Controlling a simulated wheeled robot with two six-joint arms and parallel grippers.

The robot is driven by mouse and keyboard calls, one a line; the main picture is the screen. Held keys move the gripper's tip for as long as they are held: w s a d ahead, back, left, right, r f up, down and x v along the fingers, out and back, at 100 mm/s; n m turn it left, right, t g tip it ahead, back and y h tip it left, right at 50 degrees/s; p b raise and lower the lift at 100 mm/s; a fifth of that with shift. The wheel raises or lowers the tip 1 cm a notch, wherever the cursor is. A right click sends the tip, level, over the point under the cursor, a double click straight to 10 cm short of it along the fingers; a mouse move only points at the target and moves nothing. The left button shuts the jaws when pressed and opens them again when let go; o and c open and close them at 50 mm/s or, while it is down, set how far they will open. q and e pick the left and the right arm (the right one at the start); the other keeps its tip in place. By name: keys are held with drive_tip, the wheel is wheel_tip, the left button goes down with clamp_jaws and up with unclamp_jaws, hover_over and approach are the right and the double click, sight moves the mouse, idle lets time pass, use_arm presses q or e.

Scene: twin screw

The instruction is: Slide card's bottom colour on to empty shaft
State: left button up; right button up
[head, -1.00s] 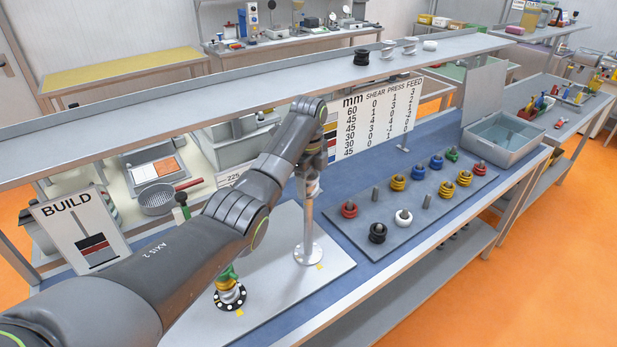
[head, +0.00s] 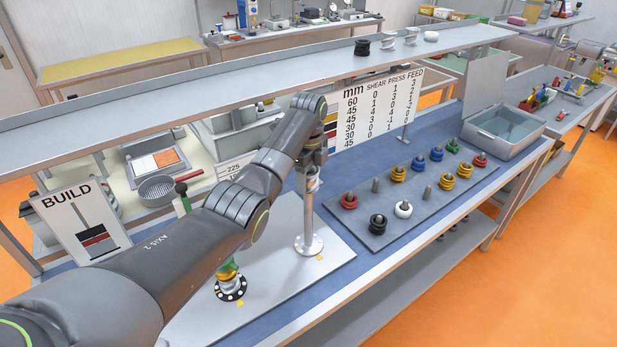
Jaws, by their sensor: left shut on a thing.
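The build card (head: 82,222) stands at the left; its drawing shows a shaft with a black band at the bottom, red above it and dark grey on top. The empty shaft (head: 308,215) is a bare silver post on a round flange. My left gripper (head: 313,170) is at the top of this post, pointing down and shut; the thing it holds is mostly hidden and its colour is unclear. The other shaft (head: 230,284) carries yellow and green rings on a dotted black base, partly behind my arm. My right gripper is out of view.
A grey rack (head: 365,240) right of the post holds red, black, white, yellow, blue and green rings; two of its pegs are bare. A number board (head: 380,108) stands behind it. A grey bin (head: 503,130) is at the right. A long shelf (head: 240,82) runs behind my gripper.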

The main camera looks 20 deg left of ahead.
sight(309, 197)
use_arm(q)
drive_tip(key=shift+f+b, duration=1.35)
drive_tip(key=shift+f, duration=1.85)
drive_tip(key=o, duration=1.3)
drive_tip(key=shift+f, duration=0.1)
